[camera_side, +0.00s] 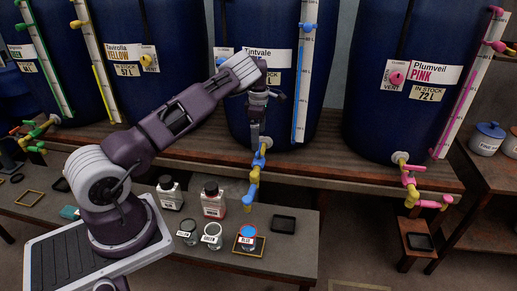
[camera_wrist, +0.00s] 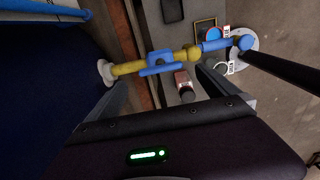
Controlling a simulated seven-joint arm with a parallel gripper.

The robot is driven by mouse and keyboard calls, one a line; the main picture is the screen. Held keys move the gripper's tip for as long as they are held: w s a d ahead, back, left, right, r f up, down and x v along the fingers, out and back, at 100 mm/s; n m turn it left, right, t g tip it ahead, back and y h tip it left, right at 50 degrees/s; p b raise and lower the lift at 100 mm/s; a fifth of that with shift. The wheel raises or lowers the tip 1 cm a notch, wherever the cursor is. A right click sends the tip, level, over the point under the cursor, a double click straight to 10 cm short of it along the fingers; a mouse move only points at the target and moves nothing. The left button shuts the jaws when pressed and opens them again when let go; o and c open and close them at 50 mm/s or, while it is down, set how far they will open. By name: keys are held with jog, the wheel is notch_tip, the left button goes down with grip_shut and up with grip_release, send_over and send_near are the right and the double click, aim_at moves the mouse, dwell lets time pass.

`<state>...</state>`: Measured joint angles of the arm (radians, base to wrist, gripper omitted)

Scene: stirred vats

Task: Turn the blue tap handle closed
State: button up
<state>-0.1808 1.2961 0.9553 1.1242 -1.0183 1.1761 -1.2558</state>
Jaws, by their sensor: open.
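The tap of the blue vat (camera_side: 285,105) sticks out from its lower front. It has yellow pipe sections and a blue handle (camera_side: 259,160). In the wrist view the blue handle (camera_wrist: 162,69) is a flat bar lying roughly along the yellow pipe (camera_wrist: 130,68). My gripper (camera_side: 256,140) is just above the tap, pointing down. In the wrist view my gripper (camera_wrist: 160,82) is open and empty, with one finger on each side of the handle's image. I cannot tell whether a finger touches it.
Below the tap, a low bench holds a blue-labelled jar (camera_side: 247,236), other jars, a bottle with red contents (camera_side: 213,200) and a black tray (camera_side: 284,224). The pink vat (camera_side: 400,110) with its pink tap (camera_side: 411,180) stands right, the yellow vat (camera_side: 150,95) left.

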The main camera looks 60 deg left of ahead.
aim_at(259, 153)
notch_tip(259, 153, down, 6)
jog(key=shift+f, duration=0.2)
jog(key=c, duration=1.4)
jog(key=shift+o, duration=0.2)
jog(key=shift+r+m, duration=0.1)
jog(key=shift+m, duration=0.2)
jog(key=m, duration=0.3)
jog(key=shift+m, duration=0.3)
jog(key=m, duration=0.4)
jog(key=shift+m, duration=0.3)
jog(key=m, duration=0.4)
jog(key=shift+m, duration=2.5)
